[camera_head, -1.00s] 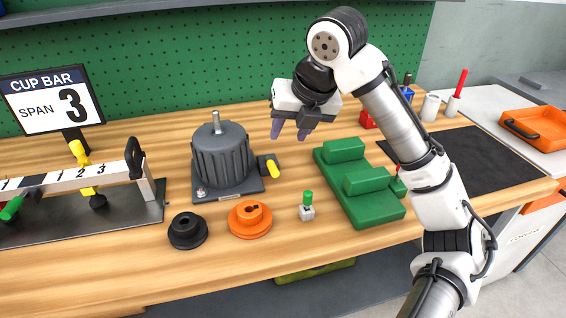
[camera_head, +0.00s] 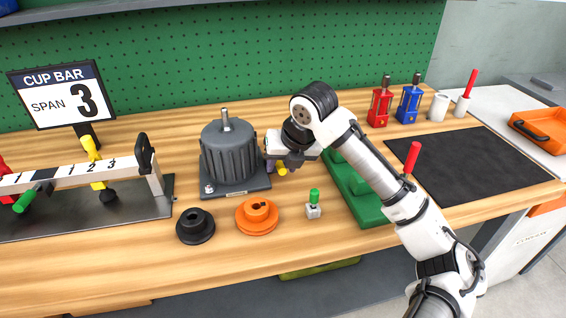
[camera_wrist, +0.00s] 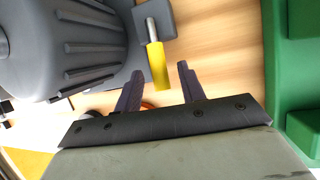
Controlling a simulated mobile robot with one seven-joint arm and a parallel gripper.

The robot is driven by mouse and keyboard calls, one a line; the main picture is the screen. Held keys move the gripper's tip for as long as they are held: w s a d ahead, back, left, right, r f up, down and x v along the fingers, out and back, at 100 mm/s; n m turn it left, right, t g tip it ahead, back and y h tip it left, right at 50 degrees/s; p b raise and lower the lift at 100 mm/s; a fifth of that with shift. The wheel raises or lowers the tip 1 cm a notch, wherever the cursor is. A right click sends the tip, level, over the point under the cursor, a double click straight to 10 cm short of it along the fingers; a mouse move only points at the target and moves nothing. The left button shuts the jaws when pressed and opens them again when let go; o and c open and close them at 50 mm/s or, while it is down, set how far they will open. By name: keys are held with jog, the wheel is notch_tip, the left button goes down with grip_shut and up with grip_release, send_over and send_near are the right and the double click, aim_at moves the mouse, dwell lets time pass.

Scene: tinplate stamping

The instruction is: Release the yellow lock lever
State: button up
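The yellow lock lever (camera_wrist: 157,66) sticks out from the dark grey base of the ribbed motor housing (camera_head: 228,152). In the wrist view my gripper (camera_wrist: 157,82) is open, with its two dark fingers apart. The motor (camera_wrist: 65,40) fills the upper left of the wrist view.
A black pulley (camera_head: 195,226), an orange pulley (camera_head: 257,216) and a small green-topped switch (camera_head: 314,205) stand in front of the motor. A green block fixture (camera_head: 372,211) lies to the right, partly under my arm. The cup bar rig (camera_head: 90,210) is at left.

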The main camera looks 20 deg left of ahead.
jog(key=shift+c, duration=0.3)
grip_shut()
